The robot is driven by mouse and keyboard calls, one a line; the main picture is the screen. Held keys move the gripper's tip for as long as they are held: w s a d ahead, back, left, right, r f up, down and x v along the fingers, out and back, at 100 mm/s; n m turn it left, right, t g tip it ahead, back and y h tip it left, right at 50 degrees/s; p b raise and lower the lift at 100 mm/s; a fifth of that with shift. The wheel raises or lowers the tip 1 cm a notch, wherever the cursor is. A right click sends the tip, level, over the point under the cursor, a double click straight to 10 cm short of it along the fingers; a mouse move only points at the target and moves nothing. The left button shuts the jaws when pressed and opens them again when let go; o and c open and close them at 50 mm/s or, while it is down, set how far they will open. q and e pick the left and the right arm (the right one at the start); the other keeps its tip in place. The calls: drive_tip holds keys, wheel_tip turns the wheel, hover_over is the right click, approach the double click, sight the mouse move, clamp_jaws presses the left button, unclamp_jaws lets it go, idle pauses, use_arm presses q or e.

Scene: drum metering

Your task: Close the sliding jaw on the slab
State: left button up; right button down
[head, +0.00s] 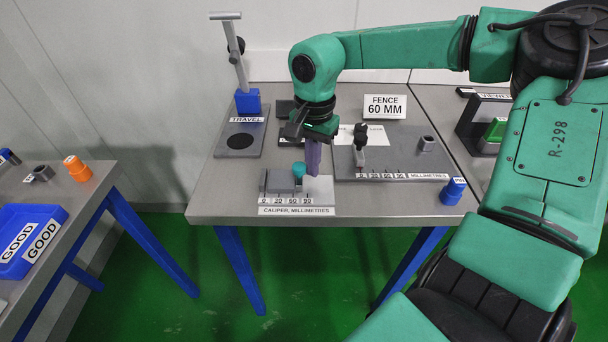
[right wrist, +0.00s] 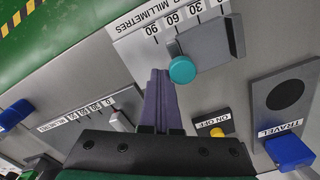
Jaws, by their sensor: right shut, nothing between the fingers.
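The caliper (head: 270,211) lies at the front left of the middle table, marked from 0 to 90 millimetres; its scale also shows in the right wrist view (right wrist: 150,45). A round teal knob (head: 298,169) stands on its sliding jaw; the knob also shows in the right wrist view (right wrist: 182,70). A grey block (right wrist: 215,42) lies beside the knob, toward the zero end; I cannot clearly tell slab from jaw. My right gripper (head: 313,172) is shut and empty, its purple fingers pointing down just right of the knob. I cannot tell whether they touch it. My left gripper is out of view.
Behind stands the TRAVEL post (head: 247,100) on its plate. To the right are a second scale fixture (head: 400,165), the FENCE 60 MM sign (head: 385,106) and a blue weight (head: 453,190). A side table at left holds a blue GOOD tray (head: 32,240).

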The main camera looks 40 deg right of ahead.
drive_tip(key=shift+w+a, duration=0.2)
drive_tip(key=shift+a, duration=0.1)
drive_tip(key=shift+d, duration=0.1)
drive_tip(key=shift+s+d, duration=0.35)
drive_tip(key=shift+r, duration=0.25)
wheel_tip(320, 180, up, 6)
drive_tip(key=p, duration=0.5)
drive_tip(key=shift+r, duration=0.25)
